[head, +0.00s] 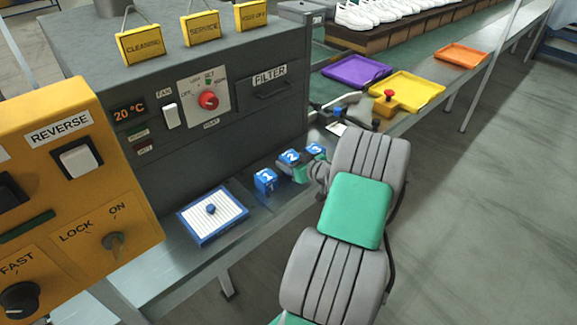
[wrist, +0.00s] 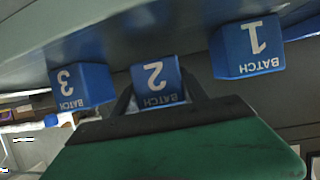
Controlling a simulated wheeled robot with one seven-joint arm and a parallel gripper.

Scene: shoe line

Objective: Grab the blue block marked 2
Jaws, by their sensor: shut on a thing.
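The blue block marked 2 (head: 289,157) is in the middle of a row of three blue blocks on the grey shelf. In the wrist view the block marked 2 (wrist: 157,82) sits between the fingers of my gripper (wrist: 160,95), which is shut on it. In the head view my gripper (head: 297,170) reaches the block from the front right, and its fingers are partly hidden. The block marked 1 (head: 265,180) stands to the left in the head view, and the block marked 3 (head: 315,150) to the right. I cannot tell whether block 2 is lifted.
Blocks 1 (wrist: 247,48) and 3 (wrist: 82,86) flank my gripper closely. The grey filter machine (head: 240,130) stands behind. Purple (head: 356,71) and yellow (head: 408,90) trays lie farther right.

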